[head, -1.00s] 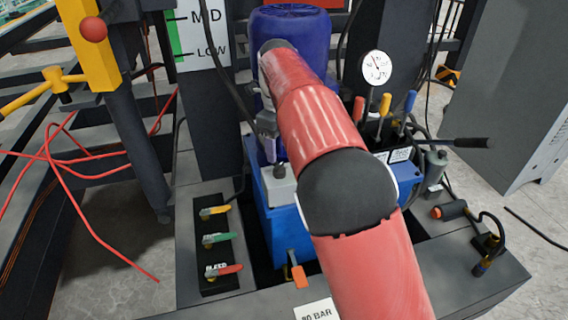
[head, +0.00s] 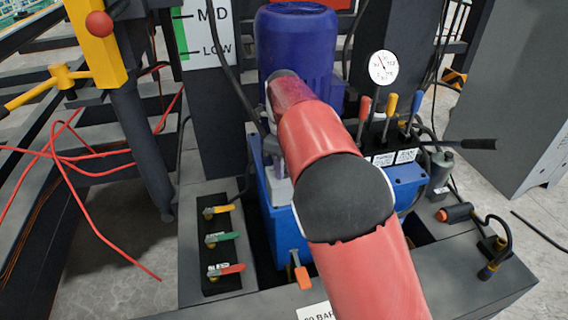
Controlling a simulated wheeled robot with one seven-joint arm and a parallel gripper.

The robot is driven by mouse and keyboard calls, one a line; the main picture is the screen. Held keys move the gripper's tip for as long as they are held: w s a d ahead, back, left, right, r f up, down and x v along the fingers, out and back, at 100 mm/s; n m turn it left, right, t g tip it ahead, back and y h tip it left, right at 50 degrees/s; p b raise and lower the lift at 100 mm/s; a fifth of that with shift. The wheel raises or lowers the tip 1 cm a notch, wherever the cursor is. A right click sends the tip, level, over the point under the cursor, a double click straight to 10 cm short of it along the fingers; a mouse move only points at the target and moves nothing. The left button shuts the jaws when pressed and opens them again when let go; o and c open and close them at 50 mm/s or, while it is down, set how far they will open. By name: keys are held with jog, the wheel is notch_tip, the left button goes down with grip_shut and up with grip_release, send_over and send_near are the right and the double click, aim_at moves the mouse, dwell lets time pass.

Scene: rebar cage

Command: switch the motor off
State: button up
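The blue motor (head: 297,45) stands upright on the blue power unit (head: 283,228), behind my arm. A small light grey box (head: 281,192) is fixed to the front left of the unit, below the motor. My gripper (head: 279,172) points down at the top of this box, and its tip is at or just above it. The gripper and arm cover the dark knob on the box. The fingers are small and partly hidden, so I cannot tell whether they are open or touching the knob.
Yellow, green and red valve levers (head: 223,240) sit on a black plate at left. Red, yellow and blue levers (head: 389,107) and a round gauge (head: 383,67) stand at right. An orange-handled valve (head: 301,273) is at front. A black hose hangs close to my gripper.

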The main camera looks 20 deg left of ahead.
jog(key=shift+c, duration=1.4)
jog(key=shift+r, duration=0.1)
jog(key=shift+n+p, duration=0.9)
jog(key=shift+n, duration=0.2)
jog(key=n, duration=0.2)
jog(key=shift+n+p, duration=0.3)
jog(key=shift+p, duration=0.1)
jog(key=n, duration=0.3)
jog(key=shift+n, duration=0.3)
jog(key=n, duration=0.5)
jog(key=shift+n, duration=2.3)
